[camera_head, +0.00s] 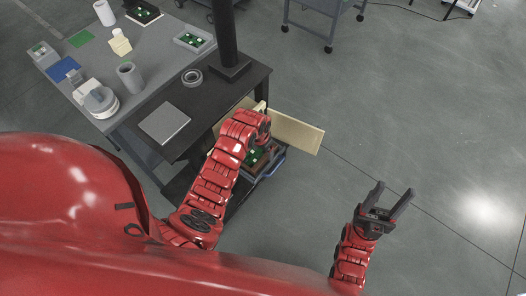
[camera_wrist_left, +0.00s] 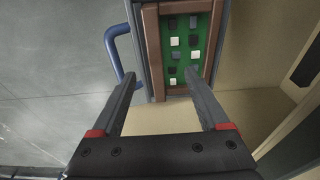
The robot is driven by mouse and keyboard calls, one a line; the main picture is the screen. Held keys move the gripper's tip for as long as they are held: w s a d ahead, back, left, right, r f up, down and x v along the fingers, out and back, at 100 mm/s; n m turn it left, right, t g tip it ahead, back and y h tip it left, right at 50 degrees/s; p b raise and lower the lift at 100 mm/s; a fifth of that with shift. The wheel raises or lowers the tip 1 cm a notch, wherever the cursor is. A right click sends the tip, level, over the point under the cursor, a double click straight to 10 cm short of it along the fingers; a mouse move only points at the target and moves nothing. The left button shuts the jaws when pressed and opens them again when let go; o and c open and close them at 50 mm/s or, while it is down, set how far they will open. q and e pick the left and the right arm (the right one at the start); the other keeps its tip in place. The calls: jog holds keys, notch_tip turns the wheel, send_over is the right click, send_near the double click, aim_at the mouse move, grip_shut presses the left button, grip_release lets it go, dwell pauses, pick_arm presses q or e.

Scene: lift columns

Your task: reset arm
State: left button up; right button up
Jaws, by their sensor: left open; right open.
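My left arm reaches in the head view over a box (camera_head: 270,168) with a blue handle, which holds a green board with dark and white pieces. My left gripper's fingers are hidden there behind the wrist. In the left wrist view my left gripper (camera_wrist_left: 160,78) is open and empty, its fingers pointing toward the brown-framed green board (camera_wrist_left: 184,60) and the blue handle (camera_wrist_left: 112,52). I cannot tell whether a finger touches the box. My right gripper (camera_head: 394,190) is open and empty above bare floor at the right.
A beige panel (camera_head: 297,132) lies beside the box. A dark table (camera_head: 222,103) with a grey plate (camera_head: 164,122), a tape roll (camera_head: 192,77) and a black column (camera_head: 226,35) stands close by. A grey workbench (camera_head: 150,60) is at left. The floor at right is clear.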

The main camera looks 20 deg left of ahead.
pick_arm(q)
jog(key=shift+r+p, duration=0.6)
jog(key=shift+r, duration=0.95)
jog(key=shift+f, duration=0.1)
